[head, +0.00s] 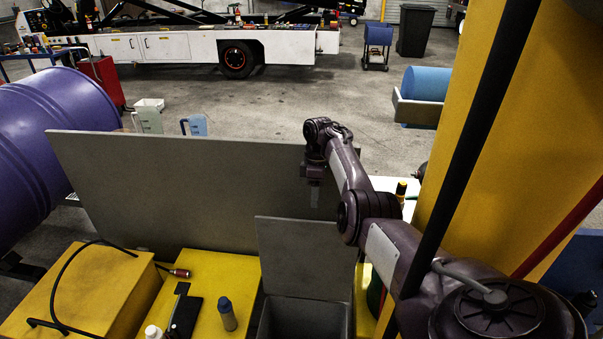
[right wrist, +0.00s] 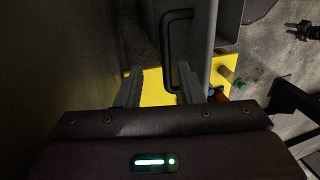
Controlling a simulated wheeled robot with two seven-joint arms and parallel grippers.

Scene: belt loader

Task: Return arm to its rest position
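My right arm (head: 380,235) reaches in from the lower right in the head view. Its gripper (head: 314,192) points down in front of the large grey panel, above the raised grey lid (head: 305,258) of a grey bin (head: 305,318). In the right wrist view the two fingers of this gripper (right wrist: 160,88) stand apart with nothing between them. A black bar handle (right wrist: 166,50) on a grey surface shows just beyond the fingers, and I cannot tell whether they touch it. My left gripper is not seen in the head view.
The grey panel (head: 150,190) stands upright behind the yellow surface (head: 205,310). A bottle (head: 227,314) and a black device (head: 184,316) rest there. A yellow column (head: 490,110) rises at right. A purple barrel (head: 50,140) lies at left. Open floor lies beyond the panel.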

